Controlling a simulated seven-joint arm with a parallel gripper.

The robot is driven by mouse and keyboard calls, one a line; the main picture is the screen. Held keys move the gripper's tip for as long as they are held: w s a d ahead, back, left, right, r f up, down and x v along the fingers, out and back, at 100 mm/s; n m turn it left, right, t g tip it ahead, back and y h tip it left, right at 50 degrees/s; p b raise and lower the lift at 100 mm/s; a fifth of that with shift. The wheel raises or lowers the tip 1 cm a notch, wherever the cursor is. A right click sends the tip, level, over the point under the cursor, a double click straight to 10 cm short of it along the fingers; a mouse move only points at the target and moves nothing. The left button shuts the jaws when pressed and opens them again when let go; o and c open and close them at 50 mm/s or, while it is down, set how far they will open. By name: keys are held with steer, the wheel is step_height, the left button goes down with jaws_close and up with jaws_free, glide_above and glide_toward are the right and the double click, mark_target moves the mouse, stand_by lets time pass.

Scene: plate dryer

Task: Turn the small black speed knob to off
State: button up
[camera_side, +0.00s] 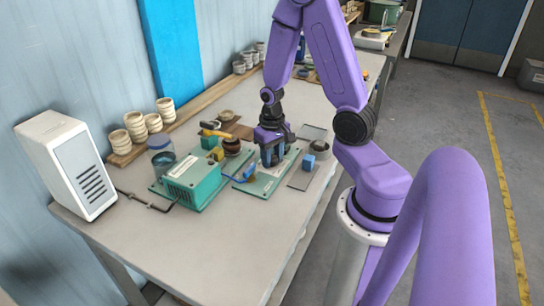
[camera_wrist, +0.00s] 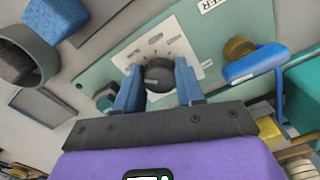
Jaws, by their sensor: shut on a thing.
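The small black speed knob (camera_wrist: 158,75) stands on the green dryer panel (camera_wrist: 192,28), with a white dial plate (camera_wrist: 165,45) around it. In the side view my gripper (camera_side: 272,156) reaches down onto the green panel (camera_side: 262,186); the knob is hidden there behind the fingers. The dial's small marks are too small to read.
A blue-handled lever (camera_wrist: 253,63) sits right of the knob in the wrist view. A green box (camera_side: 195,180) stands left of the panel. A blue block (camera_side: 308,162) and a grey cup (camera_side: 320,149) are to its right. The front of the table (camera_side: 215,245) is clear.

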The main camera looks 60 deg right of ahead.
mark_target(272, 157)
steer(key=shift+n, duration=1.3)
steer(key=o, duration=1)
steer(key=shift+o, duration=0.2)
step_height(272, 157, up, 17)
steer(key=shift+r, duration=0.2)
